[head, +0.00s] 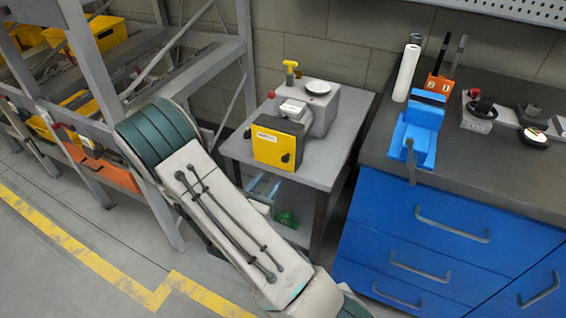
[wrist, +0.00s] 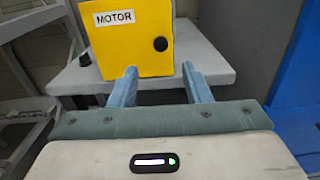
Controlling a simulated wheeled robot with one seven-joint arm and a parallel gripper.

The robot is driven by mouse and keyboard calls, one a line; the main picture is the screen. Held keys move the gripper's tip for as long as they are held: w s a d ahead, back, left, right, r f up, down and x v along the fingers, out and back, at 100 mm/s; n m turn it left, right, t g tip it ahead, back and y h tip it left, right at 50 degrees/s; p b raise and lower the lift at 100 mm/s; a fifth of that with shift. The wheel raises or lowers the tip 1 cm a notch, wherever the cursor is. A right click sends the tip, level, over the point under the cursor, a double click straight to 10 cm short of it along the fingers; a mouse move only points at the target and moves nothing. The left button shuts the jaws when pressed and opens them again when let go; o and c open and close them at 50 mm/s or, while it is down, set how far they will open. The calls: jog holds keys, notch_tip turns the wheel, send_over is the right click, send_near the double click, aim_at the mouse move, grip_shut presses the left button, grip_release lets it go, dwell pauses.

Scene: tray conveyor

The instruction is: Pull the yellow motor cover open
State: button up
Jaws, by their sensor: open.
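The yellow motor cover (head: 274,147) is the front face of a grey machine (head: 318,110) on a small grey table. In the wrist view the cover (wrist: 130,45) carries a white label reading MOTOR (wrist: 114,18) and a round black knob (wrist: 160,44) on its right side. The cover looks shut against its housing. My gripper (wrist: 160,84) is open, its two blue-grey fingers apart and empty, pointing at the lower part of the cover. The knob lies above and between the fingers. I cannot tell whether the fingertips touch the cover. In the head view my arm hides part of the table's front.
The grey table (head: 345,150) has bare surface right of the machine. A blue drawer cabinet (head: 440,245) stands to the right, with a blue vise (head: 418,135) on top. A metal shelf (head: 205,75) with yellow bins is at left.

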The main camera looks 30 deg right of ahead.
aim_at(284, 160)
jog(key=x, duration=1)
jog(key=shift+w+d, duration=0.2)
grip_shut()
